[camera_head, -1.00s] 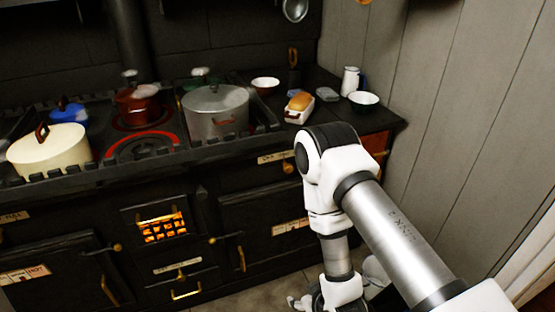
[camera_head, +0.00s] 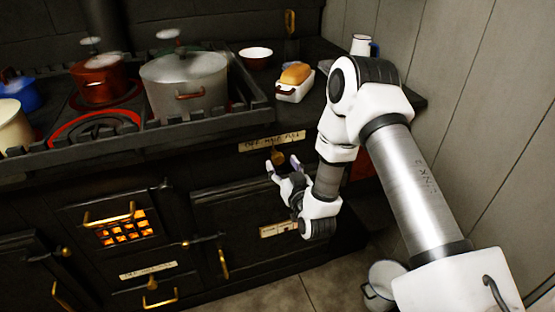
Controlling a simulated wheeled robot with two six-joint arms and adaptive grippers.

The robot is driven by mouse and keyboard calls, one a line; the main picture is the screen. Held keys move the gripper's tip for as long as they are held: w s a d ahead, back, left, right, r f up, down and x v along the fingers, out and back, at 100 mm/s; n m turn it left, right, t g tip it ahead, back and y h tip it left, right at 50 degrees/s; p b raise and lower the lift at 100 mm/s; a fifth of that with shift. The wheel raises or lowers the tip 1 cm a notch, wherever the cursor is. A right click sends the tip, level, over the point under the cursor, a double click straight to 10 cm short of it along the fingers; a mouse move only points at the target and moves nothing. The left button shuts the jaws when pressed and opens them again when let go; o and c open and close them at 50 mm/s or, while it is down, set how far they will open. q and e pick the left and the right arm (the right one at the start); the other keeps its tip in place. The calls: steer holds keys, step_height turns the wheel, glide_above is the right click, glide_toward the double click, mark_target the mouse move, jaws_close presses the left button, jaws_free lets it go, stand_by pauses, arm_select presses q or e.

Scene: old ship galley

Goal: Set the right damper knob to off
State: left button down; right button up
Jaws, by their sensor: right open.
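The right damper knob (camera_head: 278,157) is a small brass knob on the dark stove front. It sits under a pale label strip (camera_head: 272,141) that seems to read off, half, full. Which mark the knob points at is too small to tell. My right gripper (camera_head: 283,165) is open and empty, with its fingertips just below and to either side of the knob in the picture. I cannot tell whether it touches the knob. My left gripper is out of view.
A lit grate (camera_head: 124,230) glows at left. Brass oven handles (camera_head: 223,264) stick out. A white bucket (camera_head: 383,282) stands on the floor.

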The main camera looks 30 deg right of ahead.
mark_target(279, 159)
steer(key=x, duration=0.3)
steer(key=shift+w+a+r, duration=0.1)
steer(key=shift+w+r, duration=0.1)
steer(key=shift+w, duration=0.05)
steer(key=shift+w+f, duration=0.1)
steer(key=shift+w, duration=0.05)
